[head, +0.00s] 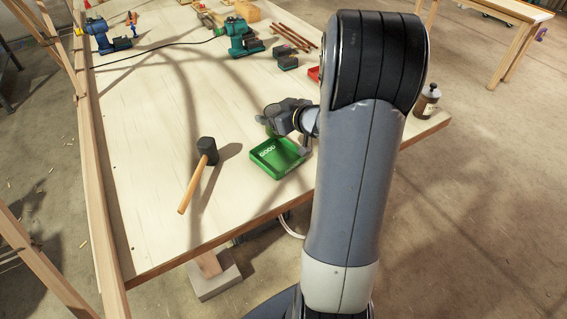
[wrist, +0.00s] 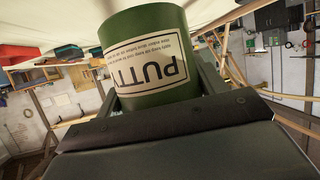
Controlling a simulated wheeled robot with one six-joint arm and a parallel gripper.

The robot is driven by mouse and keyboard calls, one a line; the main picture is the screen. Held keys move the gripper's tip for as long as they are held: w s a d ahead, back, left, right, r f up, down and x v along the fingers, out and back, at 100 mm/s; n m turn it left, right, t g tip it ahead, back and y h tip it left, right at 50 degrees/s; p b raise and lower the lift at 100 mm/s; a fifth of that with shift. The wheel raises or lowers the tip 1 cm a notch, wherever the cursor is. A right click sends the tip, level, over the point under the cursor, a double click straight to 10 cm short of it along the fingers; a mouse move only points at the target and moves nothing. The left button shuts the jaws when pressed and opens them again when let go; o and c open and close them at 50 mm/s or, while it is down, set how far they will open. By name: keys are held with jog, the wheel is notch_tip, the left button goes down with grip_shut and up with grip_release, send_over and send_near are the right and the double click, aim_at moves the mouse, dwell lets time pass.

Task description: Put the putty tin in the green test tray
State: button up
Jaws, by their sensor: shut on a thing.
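The green putty tin (wrist: 145,30) fills the middle of the wrist view, its white label reading upside down. My gripper (wrist: 160,88) is shut on it, with a finger on each side. In the head view my gripper (head: 284,116) is over the bench, just behind the green test tray (head: 267,166). Only a little green shows beneath the gripper there, and most of the tin is hidden. The tray is marked "GOOD" and lies on the bench; its right side is partly covered by my gripper and arm. I see nothing in its visible part.
A mallet (head: 207,152) lies left of the tray. A teal power tool (head: 243,38), dark battery packs (head: 287,62), wooden rods (head: 292,37) and a red tray (head: 314,74) are farther back. A brown bottle (head: 427,102) stands at the right edge. The bench's front left is clear.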

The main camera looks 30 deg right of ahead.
jog(key=f, duration=0.3)
jog(key=s+f+b, duration=0.1)
jog(key=f, duration=0.1)
jog(key=shift+a+f, duration=0.2)
jog(key=shift+a, duration=0.2)
jog(key=shift+f, duration=2.35)
jog(key=shift+f+b, duration=0.15)
jog(key=shift+b, duration=0.15)
jog(key=o, duration=1.1)
jog(key=shift+o, duration=0.2)
jog(key=shift+r, duration=0.25)
jog(key=v, duration=1.1)
jog(key=shift+s+d, duration=0.2)
jog(key=shift+s, duration=0.2)
